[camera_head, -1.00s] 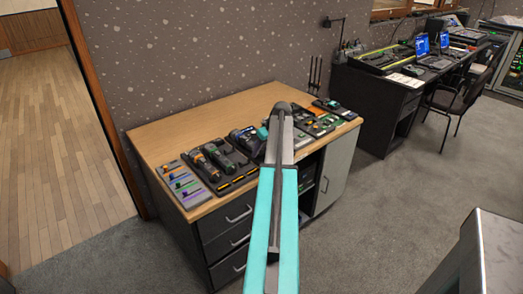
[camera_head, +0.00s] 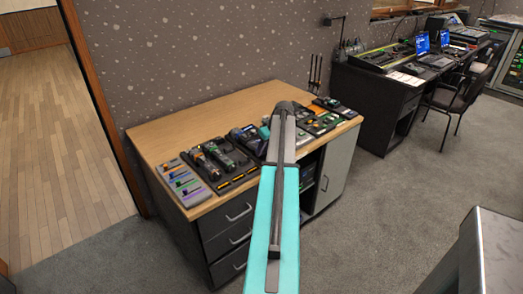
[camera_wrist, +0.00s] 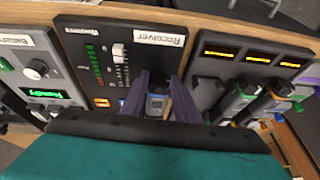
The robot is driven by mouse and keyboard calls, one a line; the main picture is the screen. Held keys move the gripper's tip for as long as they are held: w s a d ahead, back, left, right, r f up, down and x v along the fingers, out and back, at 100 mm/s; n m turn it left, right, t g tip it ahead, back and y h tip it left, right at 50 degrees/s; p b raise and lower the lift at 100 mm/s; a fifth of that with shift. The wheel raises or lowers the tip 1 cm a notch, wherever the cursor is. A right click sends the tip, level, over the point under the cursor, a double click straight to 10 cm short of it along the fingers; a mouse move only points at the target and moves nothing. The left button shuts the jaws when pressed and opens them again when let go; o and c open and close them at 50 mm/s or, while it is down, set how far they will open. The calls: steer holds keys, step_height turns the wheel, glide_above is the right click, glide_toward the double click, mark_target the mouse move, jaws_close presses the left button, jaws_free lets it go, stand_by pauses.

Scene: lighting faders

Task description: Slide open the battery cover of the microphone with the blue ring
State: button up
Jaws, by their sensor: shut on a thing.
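My gripper (camera_wrist: 160,98) is shut on a small grey-blue part (camera_wrist: 157,104) between its dark purple fingers, in the middle of the wrist view. Most of this part is hidden, and I cannot tell whether it is a battery cover. A panel labelled Receiver (camera_wrist: 125,40) lies behind and left of the fingers. To the right, two microphone-like bodies, one with green (camera_wrist: 236,100) and one with orange (camera_wrist: 264,104), lie on a dark tray. No blue ring shows clearly. In the head view my arm hides the gripper; the microphones (camera_head: 222,155) are small.
The wooden desk (camera_head: 165,130) carries a row of devices. A grey panel with coloured sliders (camera_head: 185,183) stands at its left front. In the wrist view a panel with a green display (camera_wrist: 45,93) is at left. The desk's back left is bare.

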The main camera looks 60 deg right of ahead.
steer(key=shift+s+a, duration=0.25)
steer(key=shift+s, duration=0.45)
steer(key=shift+s+a, duration=0.3)
steer(key=shift+s, duration=0.45)
steer(key=shift+s+a, duration=0.25)
steer(key=shift+s, duration=0.45)
steer(key=o, duration=1.1)
steer(key=shift+s+d+r, duration=0.1)
steer(key=shift+s+r, duration=0.05)
steer(key=shift+r, duration=0.25)
steer(key=b+v, duration=0.1)
steer(key=v, duration=1.2)
steer(key=shift+b, duration=0.35)
